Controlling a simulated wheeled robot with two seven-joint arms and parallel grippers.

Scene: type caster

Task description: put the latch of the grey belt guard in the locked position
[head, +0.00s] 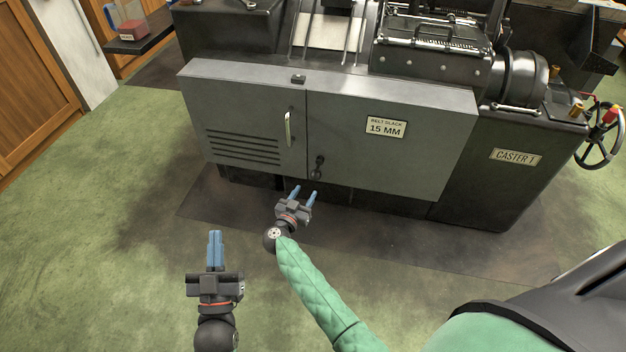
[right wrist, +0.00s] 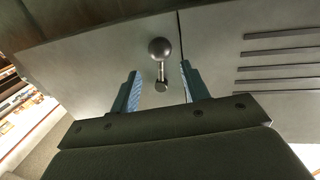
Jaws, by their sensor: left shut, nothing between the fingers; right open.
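The grey belt guard (head: 390,150) is a wide two-panel cover on the machine's front. Its latch (head: 317,168), a small dark lever with a ball knob, sits low on the right panel beside the seam. In the head view it stands nearly upright with the knob at its lower end. In the right wrist view, which is upside down, the latch (right wrist: 160,62) shows between my fingers. My right gripper (head: 304,193) is open and empty, just below and in front of the latch, apart from it. My left gripper (head: 215,236) is shut and empty over the floor.
A "BELT SLACK 15 MM" plate (head: 385,127) is on the right panel. The caster body (head: 500,185) and a handwheel (head: 599,140) are to the right. Floor around my left gripper is clear.

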